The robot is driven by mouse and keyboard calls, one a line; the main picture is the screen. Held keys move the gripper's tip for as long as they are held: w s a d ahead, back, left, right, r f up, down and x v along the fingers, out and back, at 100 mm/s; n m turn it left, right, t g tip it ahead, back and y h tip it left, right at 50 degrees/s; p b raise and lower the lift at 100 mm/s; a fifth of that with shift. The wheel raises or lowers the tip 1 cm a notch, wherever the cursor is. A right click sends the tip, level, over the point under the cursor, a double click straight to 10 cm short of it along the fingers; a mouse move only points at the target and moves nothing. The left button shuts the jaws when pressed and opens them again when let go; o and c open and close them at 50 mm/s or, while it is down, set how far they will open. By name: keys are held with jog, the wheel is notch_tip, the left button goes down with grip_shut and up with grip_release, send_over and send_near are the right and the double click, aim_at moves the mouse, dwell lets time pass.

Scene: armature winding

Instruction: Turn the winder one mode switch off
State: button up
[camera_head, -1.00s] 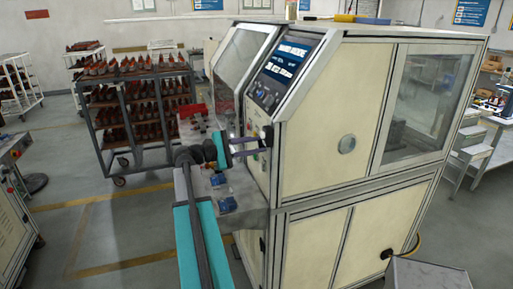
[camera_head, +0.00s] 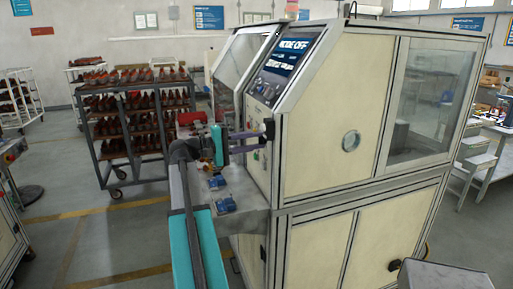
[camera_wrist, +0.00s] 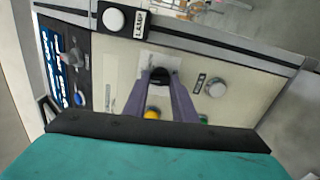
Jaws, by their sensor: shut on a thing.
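The winder (camera_head: 325,130) is a large cream cabinet with a grey frame. Its screen (camera_head: 292,46) shows white text that appears to read "MODE OFF". My gripper (camera_head: 265,135) is at the front panel at the winder's left side. In the wrist view my two purple fingers (camera_wrist: 160,88) come together on a black switch knob (camera_wrist: 160,75) on the cream panel. The fingertips hide part of the knob, so its exact angle is hard to tell.
In the wrist view a yellow button (camera_wrist: 152,113), a grey round knob (camera_wrist: 216,88) and a white round button (camera_wrist: 113,19) sit near my fingers. A rack of reddish-brown parts (camera_head: 130,118) stands behind. A ledge with blue items (camera_head: 223,205) lies below my arm.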

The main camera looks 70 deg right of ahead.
jog(key=shift+a+f+m+b, duration=0.1)
jog(key=shift+m+b, duration=0.2)
jog(key=shift+m, duration=0.1)
jog(key=o, duration=1)
jog(key=shift+w+a, duration=0.1)
jog(key=shift+a, duration=0.05)
jog(key=shift+o, duration=0.2)
jog(key=b+v, duration=0.2)
jog(key=v, duration=1.1)
jog(key=shift+w+b, duration=0.25)
jog(key=shift+b, duration=0.15)
jog(key=shift+a, duration=0.1)
